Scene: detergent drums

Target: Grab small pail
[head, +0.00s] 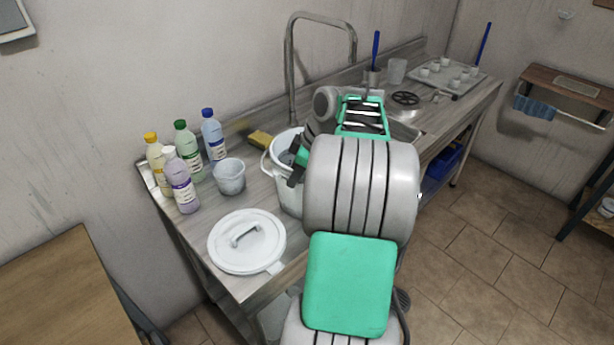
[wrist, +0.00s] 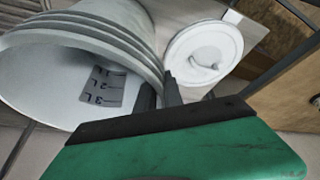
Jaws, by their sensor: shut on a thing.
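A white pail (head: 287,190) with a side handle stands at the front of the steel counter, partly hidden behind my arm. In the wrist view the pail (wrist: 60,70) shows its ribbed rim and a litre scale on the inner wall. My gripper (head: 297,165) is at the pail's right side. In the wrist view my gripper (wrist: 160,94) is shut on the pail's wall at the rim, one finger on each side. I cannot tell whether the pail's base touches the counter.
A white lid (head: 247,243) lies at the counter's near end; a small grey tub (head: 229,177) is left of the pail. Several bottles (head: 181,165) stand by the wall. A yellow sponge (head: 260,139), a tall faucet (head: 291,70) and a tray of cups (head: 448,76) are farther back.

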